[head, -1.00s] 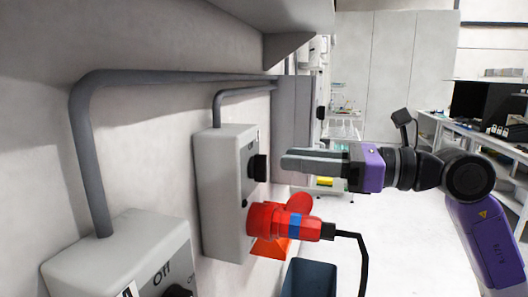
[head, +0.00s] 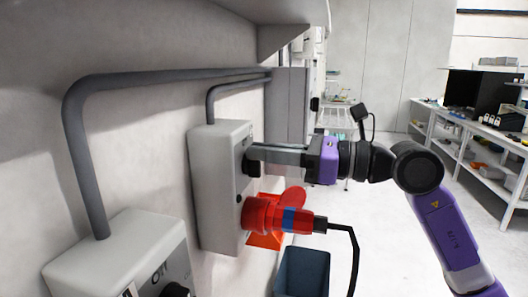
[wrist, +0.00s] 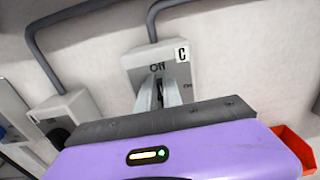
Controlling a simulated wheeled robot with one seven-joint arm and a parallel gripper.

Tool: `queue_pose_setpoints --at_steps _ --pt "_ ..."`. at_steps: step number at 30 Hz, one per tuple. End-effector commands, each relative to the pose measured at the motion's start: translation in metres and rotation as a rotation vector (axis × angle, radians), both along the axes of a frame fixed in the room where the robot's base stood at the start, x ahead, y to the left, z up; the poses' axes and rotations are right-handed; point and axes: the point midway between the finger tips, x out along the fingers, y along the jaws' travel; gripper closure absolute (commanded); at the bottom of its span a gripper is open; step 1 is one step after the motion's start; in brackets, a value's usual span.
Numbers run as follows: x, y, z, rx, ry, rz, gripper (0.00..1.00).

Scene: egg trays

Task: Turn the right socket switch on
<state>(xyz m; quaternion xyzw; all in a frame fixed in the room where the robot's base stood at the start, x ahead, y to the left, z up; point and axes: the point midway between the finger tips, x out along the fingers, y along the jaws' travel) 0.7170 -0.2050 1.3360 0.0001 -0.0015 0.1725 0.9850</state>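The right socket is a grey wall box (head: 218,190) with a black rotary switch (head: 251,161) on its front and a red plug (head: 275,217) in its lower part. In the wrist view the same box (wrist: 136,62) carries the label C, with "Off" above the switch and "On" to the right. My gripper (head: 262,153) points left at the switch, its fingertips at the knob. In the wrist view, the fingers (wrist: 162,88) lie on either side of the dark knob, which they largely hide. I cannot tell whether they are clamped on it or which way the knob points.
Another grey socket box (head: 120,255) with an "Off" mark is nearer on the wall at lower left. Grey conduits (head: 160,76) run along the wall above. A black cable hangs from the plug beside a dark blue bin (head: 303,272). An overhead shelf is above; the floor to the right is open.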

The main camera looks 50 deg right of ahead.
Motion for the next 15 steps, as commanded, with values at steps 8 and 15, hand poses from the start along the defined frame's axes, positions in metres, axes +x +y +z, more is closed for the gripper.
queue_pose_setpoints --at_steps 8,15 --pt "0.0009 0.0008 -0.0025 0.005 0.007 0.002 1.0" --pt "0.0019 -0.0004 -0.0037 0.072 0.033 0.004 1.0"
